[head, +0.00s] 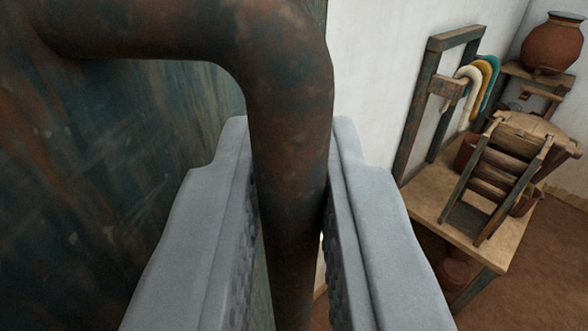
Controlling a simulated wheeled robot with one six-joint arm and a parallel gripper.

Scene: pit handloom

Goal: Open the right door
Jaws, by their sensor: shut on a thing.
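A rusty dark metal handle (290,130) fills the middle of the head view. It bends from the upper left and runs straight down between my fingers. My gripper (290,165) is shut on its vertical part, with one grey finger on each side. The handle stands out from a worn dark blue-green door panel (120,160) on the left. The door's edges and hinges are not clearly in view, so I cannot tell whether it stands ajar.
A wooden table (415,200) at the right holds a small wooden frame device (495,170). A larger frame (408,130) with coloured yarn hanks (482,80) stands behind it. A clay pot (552,45) sits on a stand at the far right. Brown floor (550,260) shows lower right.

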